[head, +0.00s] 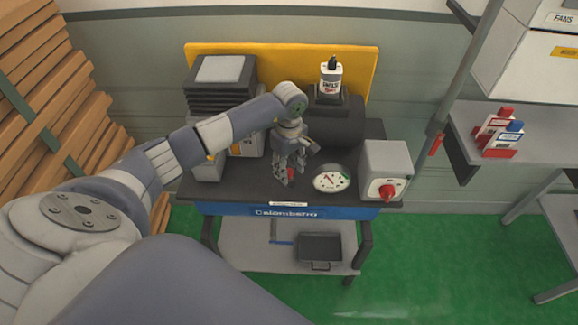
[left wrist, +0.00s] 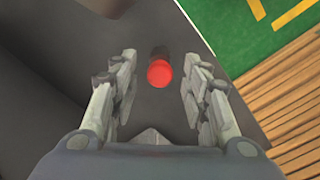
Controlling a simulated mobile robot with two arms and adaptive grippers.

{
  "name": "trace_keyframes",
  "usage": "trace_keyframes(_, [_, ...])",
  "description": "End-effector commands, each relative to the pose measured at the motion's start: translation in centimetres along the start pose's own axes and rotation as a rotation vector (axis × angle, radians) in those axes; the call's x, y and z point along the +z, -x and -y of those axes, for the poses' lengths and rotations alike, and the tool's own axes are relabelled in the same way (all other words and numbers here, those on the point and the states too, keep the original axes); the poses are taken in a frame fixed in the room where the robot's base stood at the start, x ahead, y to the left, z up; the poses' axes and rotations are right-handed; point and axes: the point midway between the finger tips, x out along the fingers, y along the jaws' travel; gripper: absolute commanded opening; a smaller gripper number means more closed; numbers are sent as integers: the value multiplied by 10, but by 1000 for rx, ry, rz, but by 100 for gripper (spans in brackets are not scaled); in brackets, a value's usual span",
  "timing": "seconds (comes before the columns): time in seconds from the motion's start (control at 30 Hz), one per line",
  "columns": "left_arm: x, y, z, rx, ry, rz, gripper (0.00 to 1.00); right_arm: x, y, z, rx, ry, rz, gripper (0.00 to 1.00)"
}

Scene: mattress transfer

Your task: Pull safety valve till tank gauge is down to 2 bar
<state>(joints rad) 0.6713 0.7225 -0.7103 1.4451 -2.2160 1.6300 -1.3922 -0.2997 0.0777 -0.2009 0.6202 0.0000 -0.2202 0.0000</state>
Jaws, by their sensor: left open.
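A small red-capped knob, which looks like the safety valve (left wrist: 159,74), stands on the dark top of the cart between my open left fingers in the left wrist view, with gaps on both sides. In the head view its red part (head: 291,174) shows under the left gripper (head: 289,168), which points down and is open. The round white tank gauge (head: 332,180) lies just right of the gripper; its needle is visible but its reading is too small to tell. My right gripper is not in view.
A grey box (head: 384,160) with a red rotary knob (head: 387,191) stands right of the gauge. A dark tank (head: 337,122) with a bottle (head: 331,78) on it is behind. A shelf (head: 480,145) is at the right; planks (head: 60,110) lean at the left.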

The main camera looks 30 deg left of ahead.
Motion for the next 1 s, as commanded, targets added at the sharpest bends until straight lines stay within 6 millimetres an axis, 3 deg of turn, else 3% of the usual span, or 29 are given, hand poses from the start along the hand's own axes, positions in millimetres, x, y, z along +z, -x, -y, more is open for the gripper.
trace_keyframes(0.03, [0,0,0,0,0,0,36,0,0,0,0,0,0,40])
trace_keyframes(0.2, [0,0,0,0,0,0,0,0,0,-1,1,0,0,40])
trace_keyframes(0.87, [0,16,0,0,2,2,0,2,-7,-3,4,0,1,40])
trace_keyframes(0.9, [0,16,0,0,2,2,30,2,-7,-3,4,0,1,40])
trace_keyframes(0.97, [0,16,0,0,2,2,43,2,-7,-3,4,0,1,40])
trace_keyframes(1.0, [0,16,0,0,2,1,43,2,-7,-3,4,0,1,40])
